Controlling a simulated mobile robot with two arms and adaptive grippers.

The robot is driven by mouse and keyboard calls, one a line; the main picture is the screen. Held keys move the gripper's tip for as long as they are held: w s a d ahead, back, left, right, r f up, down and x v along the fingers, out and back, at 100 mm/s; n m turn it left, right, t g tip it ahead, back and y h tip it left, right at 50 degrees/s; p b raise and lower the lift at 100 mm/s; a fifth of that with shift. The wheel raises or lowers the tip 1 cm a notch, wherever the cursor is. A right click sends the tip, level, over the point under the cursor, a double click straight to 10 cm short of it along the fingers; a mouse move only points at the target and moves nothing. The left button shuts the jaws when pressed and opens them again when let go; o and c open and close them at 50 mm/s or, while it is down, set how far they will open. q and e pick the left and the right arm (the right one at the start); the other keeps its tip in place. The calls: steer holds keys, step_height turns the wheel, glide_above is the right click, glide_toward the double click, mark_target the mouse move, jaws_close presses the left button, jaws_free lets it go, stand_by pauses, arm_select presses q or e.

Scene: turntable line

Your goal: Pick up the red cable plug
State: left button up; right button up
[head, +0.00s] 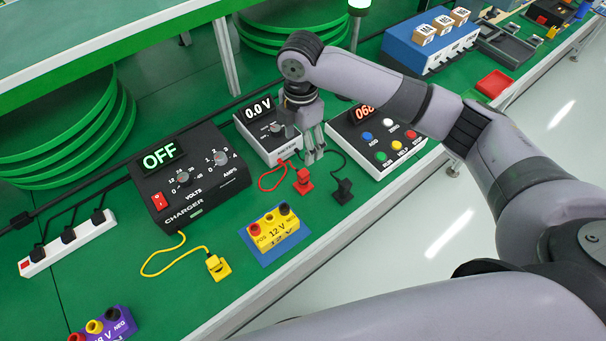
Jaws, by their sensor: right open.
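The red cable plug (303,182) rests on the green bench top in the middle of the head view. A red cable (267,180) runs from it back to the grey meter (262,130) reading 0.0 V. My right gripper (314,158) points down just above and behind the red plug, between the meter and the button panel. Its fingers are open and hold nothing that I can see. They look close to the plug, but I cannot tell whether they touch it. My left gripper is not in view.
A black plug (343,190) stands just right of the red one. The yellow 12 V battery (273,229) sits in front on a blue mat. The charger (185,178) reads OFF at left. A button panel (372,140) is at right. A yellow plug (217,266) lies nearer.

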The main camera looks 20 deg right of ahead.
mark_target(301, 170)
step_height(301, 170, down, 9)
steer(key=shift+r+p, duration=0.2)
steer(key=shift+p, duration=0.4)
steer(key=shift+w+f+p, duration=0.15)
steer(key=shift+f+p, duration=0.2)
steer(key=shift+f, duration=1)
steer(key=shift+w+f+p, duration=0.1)
steer(key=shift+f+p, duration=0.2)
steer(key=shift+f, duration=1.05)
steer(key=shift+s+f, duration=0.1)
steer(key=c, duration=1)
